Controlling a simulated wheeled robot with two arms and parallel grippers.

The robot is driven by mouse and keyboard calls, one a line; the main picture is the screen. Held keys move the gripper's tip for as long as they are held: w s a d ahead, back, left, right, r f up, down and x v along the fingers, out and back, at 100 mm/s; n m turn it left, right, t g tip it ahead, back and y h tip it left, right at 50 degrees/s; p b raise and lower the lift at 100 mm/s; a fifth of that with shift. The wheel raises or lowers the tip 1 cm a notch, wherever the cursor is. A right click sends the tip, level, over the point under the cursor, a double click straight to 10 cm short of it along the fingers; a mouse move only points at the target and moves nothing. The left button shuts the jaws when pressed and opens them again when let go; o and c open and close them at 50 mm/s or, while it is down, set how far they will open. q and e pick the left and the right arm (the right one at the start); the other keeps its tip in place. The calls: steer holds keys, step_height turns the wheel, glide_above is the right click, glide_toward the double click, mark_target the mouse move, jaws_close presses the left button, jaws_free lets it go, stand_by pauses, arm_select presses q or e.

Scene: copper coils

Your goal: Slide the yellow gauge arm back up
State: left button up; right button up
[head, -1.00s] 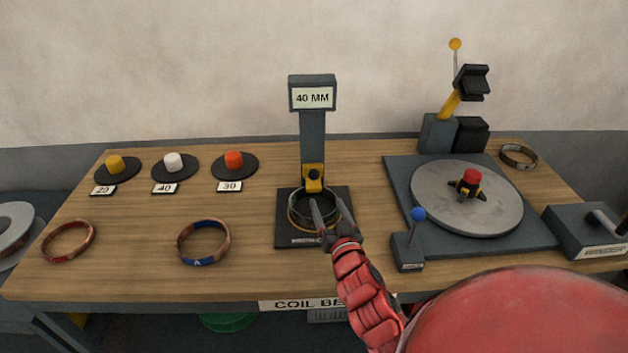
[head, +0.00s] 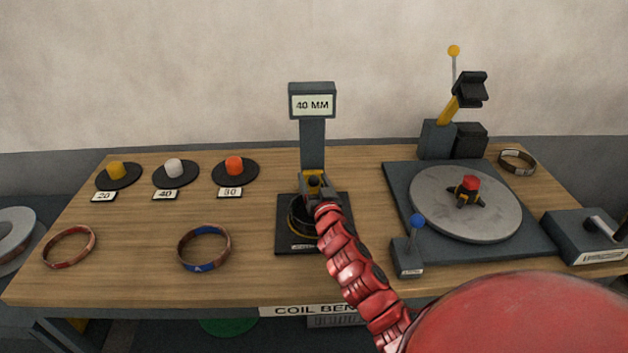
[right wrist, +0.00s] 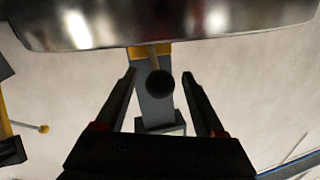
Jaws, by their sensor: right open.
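The gauge stands at the middle of the bench in the head view, with a grey column (head: 312,145) and a display (head: 312,105) reading 40 MM. Its yellow arm (head: 314,179) is low on the column, just above a ring on the black base, and my gripper partly hides it. The black knob (right wrist: 160,84) on the arm shows in the right wrist view. My right gripper (head: 315,190) is at the arm. Its two fingers (right wrist: 160,76) are apart, one on each side of the knob, with visible gaps. My left gripper is not in view.
A dark ring (head: 296,221) sits on the gauge base, partly hidden. Copper coils with red (head: 69,247) and blue (head: 204,248) marks lie to the left. A blue-knobbed lever (head: 417,221) and a turntable (head: 440,215) stand to the right of my arm.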

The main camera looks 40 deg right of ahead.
jaws_close()
stand_by(0.3)
steer(key=shift+r, duration=0.1)
stand_by(1.0)
